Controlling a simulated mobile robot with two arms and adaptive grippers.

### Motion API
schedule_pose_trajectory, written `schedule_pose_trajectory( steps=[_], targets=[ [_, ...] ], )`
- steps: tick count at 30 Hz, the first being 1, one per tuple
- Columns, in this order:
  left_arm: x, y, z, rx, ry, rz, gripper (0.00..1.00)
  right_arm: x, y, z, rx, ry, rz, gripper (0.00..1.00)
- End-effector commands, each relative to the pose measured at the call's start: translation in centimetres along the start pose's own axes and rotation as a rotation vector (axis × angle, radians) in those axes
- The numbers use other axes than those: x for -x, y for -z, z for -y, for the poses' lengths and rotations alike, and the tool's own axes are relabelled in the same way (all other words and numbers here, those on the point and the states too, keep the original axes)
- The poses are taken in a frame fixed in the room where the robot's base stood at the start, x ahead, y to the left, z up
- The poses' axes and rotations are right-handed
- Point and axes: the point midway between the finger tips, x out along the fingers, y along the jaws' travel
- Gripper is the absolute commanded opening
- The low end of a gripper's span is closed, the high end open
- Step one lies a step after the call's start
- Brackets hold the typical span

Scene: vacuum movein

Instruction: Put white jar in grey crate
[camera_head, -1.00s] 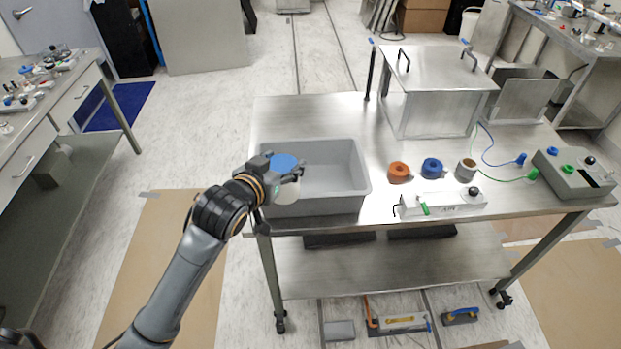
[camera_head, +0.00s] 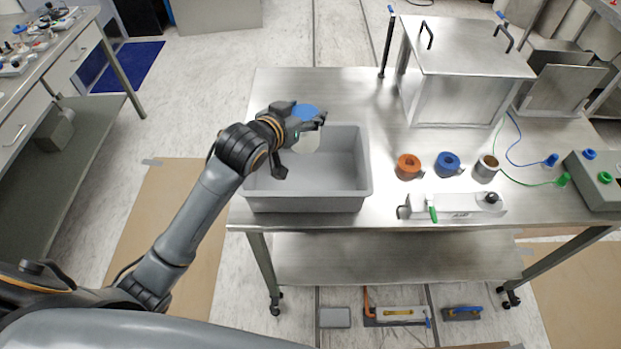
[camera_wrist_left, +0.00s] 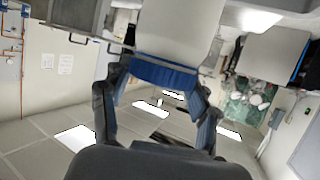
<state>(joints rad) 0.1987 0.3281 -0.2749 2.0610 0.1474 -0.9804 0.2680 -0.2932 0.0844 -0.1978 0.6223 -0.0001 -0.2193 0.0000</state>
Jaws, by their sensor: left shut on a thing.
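The white jar (camera_head: 306,143) with a blue lid (camera_head: 305,111) is held in my left gripper (camera_head: 299,128). The gripper is shut on it, and the fingers partly cover it. In the head view, the jar appears over the inside of the grey crate (camera_head: 305,204), near its back wall; its height above the crate floor is hard to tell. The crate is open on top and looks empty. In the left wrist view, the jar's pale body (camera_wrist_left: 175,28) and blue lid (camera_wrist_left: 165,72) show between the fingers. My right gripper is not in view.
The crate stands at the left end of a steel table (camera_head: 335,88). A large metal box (camera_head: 460,95) stands behind.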

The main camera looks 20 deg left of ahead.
Motion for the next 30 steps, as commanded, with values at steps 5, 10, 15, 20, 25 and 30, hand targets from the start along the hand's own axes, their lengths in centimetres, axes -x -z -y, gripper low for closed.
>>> schedule_pose_trajectory(
  steps=[5, 10, 15, 20, 25, 30],
  targets=[
    [-1.0, -2.5, 0.0, 0.0, 0.0, -0.001, 0.13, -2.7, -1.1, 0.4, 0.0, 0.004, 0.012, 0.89],
    [-1.7, -4.2, 0.0, 0.0, 0.0, -0.001, 0.13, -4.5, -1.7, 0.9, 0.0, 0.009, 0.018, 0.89],
    [-2.3, -5.7, 0.0, 0.001, 0.001, 0.004, 0.13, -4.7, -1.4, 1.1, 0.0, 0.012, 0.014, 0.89],
    [-3.4, -8.4, 0.1, 0.001, 0.001, 0.006, 0.13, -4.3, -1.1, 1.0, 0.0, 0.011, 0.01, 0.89],
    [-4.2, -10.1, 0.0, 0.0, 0.0, 0.0, 0.13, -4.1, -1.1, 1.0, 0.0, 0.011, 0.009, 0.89],
    [-4.9, -12.2, 0.0, 0.001, 0.0, 0.004, 0.13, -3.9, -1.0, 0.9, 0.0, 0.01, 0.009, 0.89]
  ],
)
